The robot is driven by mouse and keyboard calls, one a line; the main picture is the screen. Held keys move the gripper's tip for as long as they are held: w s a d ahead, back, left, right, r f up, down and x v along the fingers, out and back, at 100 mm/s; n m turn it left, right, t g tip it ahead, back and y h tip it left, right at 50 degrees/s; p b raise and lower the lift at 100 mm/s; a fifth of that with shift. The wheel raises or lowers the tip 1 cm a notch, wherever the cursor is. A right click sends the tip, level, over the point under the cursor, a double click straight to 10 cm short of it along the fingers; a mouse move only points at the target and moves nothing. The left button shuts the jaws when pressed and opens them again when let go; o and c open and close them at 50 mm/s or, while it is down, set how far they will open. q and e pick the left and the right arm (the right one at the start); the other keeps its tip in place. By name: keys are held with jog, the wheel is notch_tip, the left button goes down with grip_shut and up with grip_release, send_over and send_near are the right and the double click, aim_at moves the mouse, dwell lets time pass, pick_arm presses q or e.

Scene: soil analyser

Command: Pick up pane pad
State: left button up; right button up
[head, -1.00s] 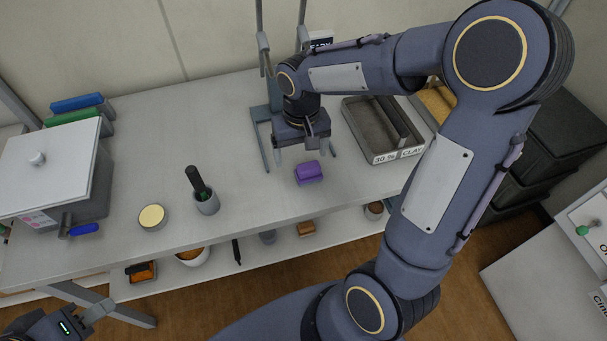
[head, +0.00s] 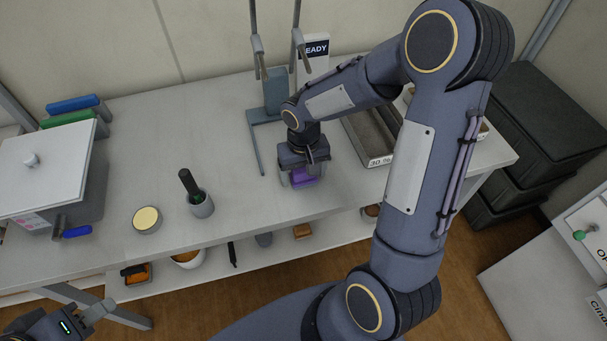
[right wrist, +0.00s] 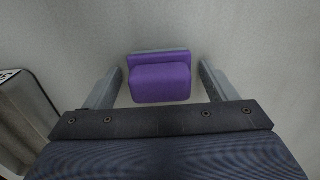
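The pane pad, a small purple block with a greyish edge along one side, lies on the white bench. It shows in the right wrist view (right wrist: 160,82) and, partly covered by my gripper, in the head view (head: 304,181). My right gripper (head: 300,183) is right above the pad, pointing down. In the right wrist view my right gripper (right wrist: 160,85) is open, with one finger on each side of the pad and a gap to both. My left gripper (head: 103,309) is at the lower left corner of the head view, away from the bench top; its fingers are too small to judge.
A grey tray (head: 352,128) labelled 30 % stands right of my gripper, and a grey metal stand (head: 253,125) behind it. A cup with a black-handled tool (head: 201,205), a round tin (head: 147,219) and a lidded box (head: 85,195) stand left. The bench between is clear.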

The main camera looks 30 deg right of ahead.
aim_at(302, 170)
jog(key=c, duration=1.2)
jog(key=shift+o, duration=0.2)
jog(key=shift+r, duration=0.1)
jog(key=shift+w+r, duration=0.1)
jog(key=shift+r, duration=0.4)
jog(key=r, duration=0.2)
jog(key=shift+a+r, duration=0.2)
jog(key=shift+r, duration=0.1)
jog(key=s+a+r, duration=0.4)
jog(key=a+r, duration=0.5)
jog(key=a, duration=0.4)
jog(key=shift+r+b, duration=0.15)
jog(key=shift+b, duration=0.25)
